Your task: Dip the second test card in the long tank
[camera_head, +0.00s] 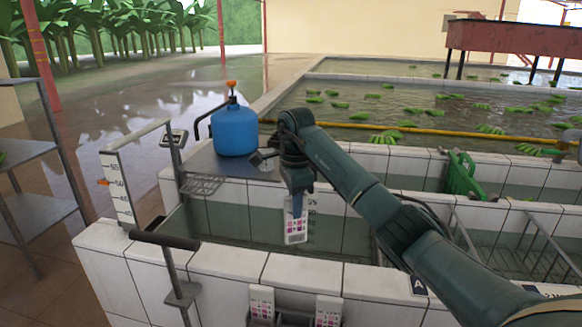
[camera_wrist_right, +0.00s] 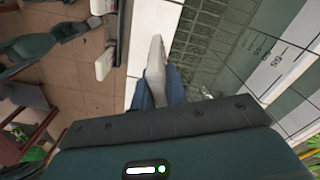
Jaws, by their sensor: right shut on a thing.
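My right gripper (camera_head: 297,192) is shut on a white test card (camera_head: 296,230) with pink and purple squares. The card hangs upright below the fingers, over the near tiled tank (camera_head: 222,262). Its lower end looks clear of the water, though the gap is hard to judge. In the right wrist view the card (camera_wrist_right: 156,58) shows nearly edge-on between the blue fingers (camera_wrist_right: 158,90). Two more cards, a left one (camera_head: 262,301) and a right one (camera_head: 328,311), stand in a holder on the tank's front wall. My left gripper is not in view.
A blue jug (camera_head: 235,131) stands on a ledge at the tank's back left. A white gauge board (camera_head: 119,190) and a black-topped post (camera_head: 165,240) rise at the left. A wire rack (camera_head: 535,248) is at the right. Banana-filled basins (camera_head: 390,100) lie behind.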

